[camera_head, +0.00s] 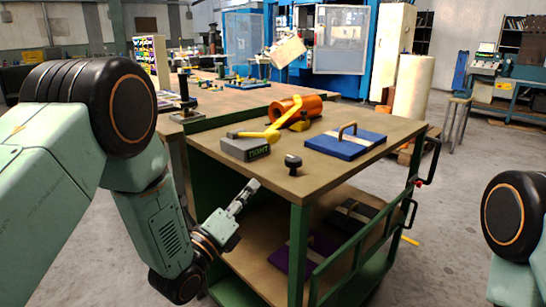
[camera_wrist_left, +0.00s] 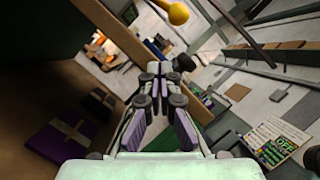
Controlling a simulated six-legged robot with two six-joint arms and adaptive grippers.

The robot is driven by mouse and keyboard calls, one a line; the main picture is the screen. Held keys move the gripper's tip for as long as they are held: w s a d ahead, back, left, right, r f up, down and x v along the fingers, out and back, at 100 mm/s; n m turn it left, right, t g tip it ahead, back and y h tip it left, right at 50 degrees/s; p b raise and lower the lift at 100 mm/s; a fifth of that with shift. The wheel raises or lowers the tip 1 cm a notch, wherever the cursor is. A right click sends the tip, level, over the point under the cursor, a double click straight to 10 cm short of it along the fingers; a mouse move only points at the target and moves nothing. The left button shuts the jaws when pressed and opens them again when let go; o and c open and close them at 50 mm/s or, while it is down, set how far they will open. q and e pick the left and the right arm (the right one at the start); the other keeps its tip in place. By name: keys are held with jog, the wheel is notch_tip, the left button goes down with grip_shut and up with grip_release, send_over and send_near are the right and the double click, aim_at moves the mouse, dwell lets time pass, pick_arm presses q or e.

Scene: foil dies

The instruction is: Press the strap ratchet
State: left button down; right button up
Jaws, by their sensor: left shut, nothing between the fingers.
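I cannot tell for sure which part is the strap ratchet. A yellow lever-like bar (camera_head: 262,134) with a wider end lies by an orange roll (camera_head: 299,108) on the cart top, above a grey lettered block (camera_head: 245,149). My left gripper (camera_head: 252,187) is shut and empty, beside the cart's near left edge and apart from these things. In the left wrist view, its fingers (camera_wrist_left: 154,75) point ahead with nothing between them, and a yellow round end (camera_wrist_left: 178,13) shows beyond them. My right arm shows at the right edge, but its gripper is out of view.
On the green-framed cart (camera_head: 240,169) are a black knob (camera_head: 293,163) and a blue block with a wooden handle (camera_head: 345,143). The lower shelf holds a purple strapped block (camera_head: 300,262) and a dark one (camera_head: 355,214). A larger bench (camera_head: 235,100) stands behind.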

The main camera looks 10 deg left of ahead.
aim_at(273, 170)
pick_arm(q)
jog(key=m, duration=0.1)
jog(key=r+m, duration=0.1)
jog(key=m, duration=0.1)
jog(key=shift+s+r+m+t+h, duration=0.25)
jog(key=shift+s+m+t+h, duration=0.05)
jog(key=shift+w, duration=0.1)
jog(key=b+x, duration=0.2)
jog(key=x, duration=0.8)
jog(key=shift+r, duration=0.1)
